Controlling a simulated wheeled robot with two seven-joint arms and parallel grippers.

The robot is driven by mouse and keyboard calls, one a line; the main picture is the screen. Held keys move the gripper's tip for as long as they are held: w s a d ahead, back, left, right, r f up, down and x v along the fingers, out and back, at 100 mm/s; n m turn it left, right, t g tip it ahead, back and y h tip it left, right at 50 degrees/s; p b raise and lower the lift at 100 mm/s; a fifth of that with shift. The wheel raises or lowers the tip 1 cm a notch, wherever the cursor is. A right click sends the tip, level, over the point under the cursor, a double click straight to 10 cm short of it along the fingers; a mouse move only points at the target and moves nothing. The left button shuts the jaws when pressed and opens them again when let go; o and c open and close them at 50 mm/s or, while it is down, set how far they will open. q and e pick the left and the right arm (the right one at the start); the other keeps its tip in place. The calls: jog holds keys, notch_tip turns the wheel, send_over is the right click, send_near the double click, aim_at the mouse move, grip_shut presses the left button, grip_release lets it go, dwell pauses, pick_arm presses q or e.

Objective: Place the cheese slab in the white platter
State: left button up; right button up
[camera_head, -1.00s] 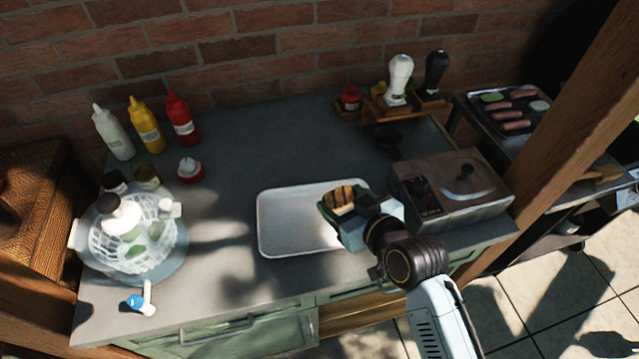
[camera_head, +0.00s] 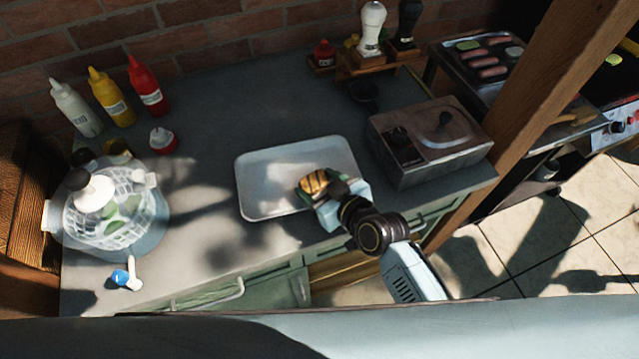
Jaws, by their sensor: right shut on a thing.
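The white platter (camera_head: 262,165) is a shallow rectangular tray on the grey counter near its middle. My right gripper (camera_head: 318,188) is over the platter's right front part. It is shut on a yellow-brown slab with dark stripes, which I take for the cheese slab (camera_head: 313,181). The gripper hides part of the slab. I cannot tell whether the slab touches the platter or hangs just above it. My left gripper is not in view.
A metal box with a lid (camera_head: 430,140) stands to the right of the platter. Sauce bottles (camera_head: 111,97) stand at the back left. A covered white basket (camera_head: 110,210) is at the left. A wooden post (camera_head: 520,110) rises at the right.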

jog(key=shift+f, duration=0.2)
jog(key=o, duration=1.1)
jog(key=shift+r, duration=0.3)
jog(key=p+v, duration=0.1)
jog(key=v, duration=1.1)
jog(key=shift+f, duration=0.1)
